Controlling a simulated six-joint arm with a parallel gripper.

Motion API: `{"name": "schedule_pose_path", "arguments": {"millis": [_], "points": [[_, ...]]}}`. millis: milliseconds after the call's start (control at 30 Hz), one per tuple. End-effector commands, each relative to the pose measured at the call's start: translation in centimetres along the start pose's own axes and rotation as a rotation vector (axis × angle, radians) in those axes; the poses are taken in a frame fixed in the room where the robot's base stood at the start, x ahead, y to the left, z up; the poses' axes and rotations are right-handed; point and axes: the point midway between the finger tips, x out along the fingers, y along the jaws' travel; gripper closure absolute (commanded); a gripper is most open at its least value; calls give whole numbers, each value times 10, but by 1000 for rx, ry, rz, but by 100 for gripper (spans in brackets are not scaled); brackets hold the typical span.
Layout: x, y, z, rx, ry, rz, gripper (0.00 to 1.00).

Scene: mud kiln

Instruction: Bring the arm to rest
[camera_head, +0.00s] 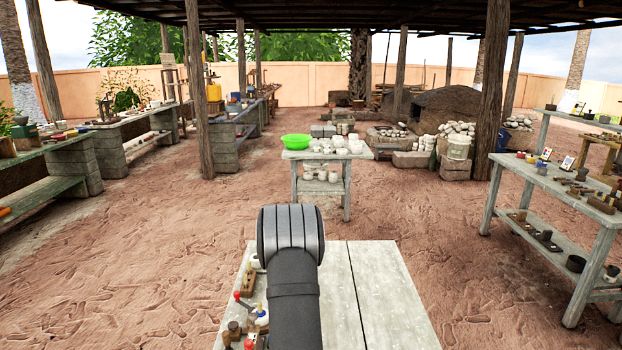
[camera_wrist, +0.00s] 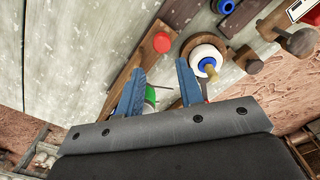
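My arm (camera_head: 292,270) reaches out over the pale wooden table in the head view, and its dark links hide my gripper there. In the wrist view my gripper (camera_wrist: 161,67) shows two blue fingers spread apart, with nothing clamped between their tips. The fingers point toward small objects on the table. A green and white item (camera_wrist: 150,96) with a thin rod shows between the fingers, partly hidden by them. A red round knob (camera_wrist: 162,42) lies just beyond the fingertips. A white ring-shaped piece with a blue centre (camera_wrist: 207,60) is beside the right finger.
The near table (camera_head: 375,290) is bare on its right side; small tools and a red-topped item (camera_head: 237,296) crowd its left edge. A farther table holds a green bowl (camera_head: 296,141) and pale pots (camera_head: 338,145). A bench (camera_head: 560,190) with small goods stands right.

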Motion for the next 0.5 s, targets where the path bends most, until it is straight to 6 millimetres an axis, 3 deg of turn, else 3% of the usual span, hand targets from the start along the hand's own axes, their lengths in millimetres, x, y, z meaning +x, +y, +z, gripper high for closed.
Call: {"name": "schedule_pose_path", "arguments": {"millis": [200,500], "points": [[44,-1,1,0,-3,-3,66],[74,0,1,0,-2,-2,66]]}}
